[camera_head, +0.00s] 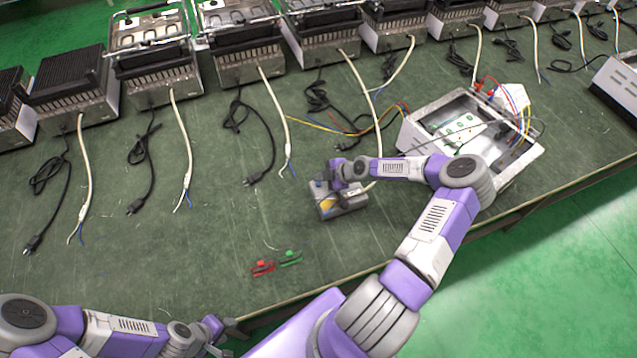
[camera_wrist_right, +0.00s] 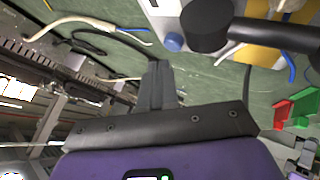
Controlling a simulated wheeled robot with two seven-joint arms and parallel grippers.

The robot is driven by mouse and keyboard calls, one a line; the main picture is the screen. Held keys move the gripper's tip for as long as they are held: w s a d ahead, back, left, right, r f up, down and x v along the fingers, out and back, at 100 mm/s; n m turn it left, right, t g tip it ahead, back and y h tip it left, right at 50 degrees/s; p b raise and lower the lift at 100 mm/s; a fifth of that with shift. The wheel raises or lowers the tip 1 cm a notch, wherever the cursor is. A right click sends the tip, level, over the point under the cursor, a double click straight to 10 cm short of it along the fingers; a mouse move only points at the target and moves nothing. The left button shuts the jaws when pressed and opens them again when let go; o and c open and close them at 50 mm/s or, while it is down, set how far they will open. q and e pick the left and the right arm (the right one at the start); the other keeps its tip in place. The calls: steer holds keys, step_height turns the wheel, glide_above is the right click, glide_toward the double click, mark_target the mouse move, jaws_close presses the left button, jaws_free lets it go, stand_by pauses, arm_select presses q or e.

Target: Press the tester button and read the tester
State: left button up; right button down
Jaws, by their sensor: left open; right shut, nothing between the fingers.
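The tester (camera_head: 327,209) is a small grey box with a yellow patch, lying on the green table. In the right wrist view its body (camera_wrist_right: 160,9) shows at the top, with a round blue button (camera_wrist_right: 173,42) and black cylindrical parts beside it. My right gripper (camera_head: 335,172) is over the tester and hides part of it. In the right wrist view its fingers (camera_wrist_right: 157,66) are shut and empty, tips close to the blue button; I cannot tell whether they touch. My left gripper (camera_head: 226,339) is open at the table's front edge. No readout is legible.
A red clip (camera_head: 262,268) and a green clip (camera_head: 290,258) lie on the table left of the tester. An open metal box (camera_head: 415,137) with wires stands at the right. Several grills with loose cables line the back. The left middle table (camera_head: 185,250) is clear.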

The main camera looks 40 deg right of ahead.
mark_target(321, 185)
steer(key=shift+f, duration=0.1)
stand_by(0.4)
steer(key=shift+f+b, duration=0.35)
steer(key=shift+b, duration=0.15)
steer(key=shift+f+b, duration=0.45)
stand_by(0.5)
stand_by(0.3)
steer(key=shift+r+p, duration=0.55)
steer(key=shift+r, duration=0.35)
steer(key=shift+r, duration=0.1)
steer(key=shift+r+p, duration=1.75)
steer(key=shift+r, duration=0.7)
steer(key=shift+f, duration=0.1)
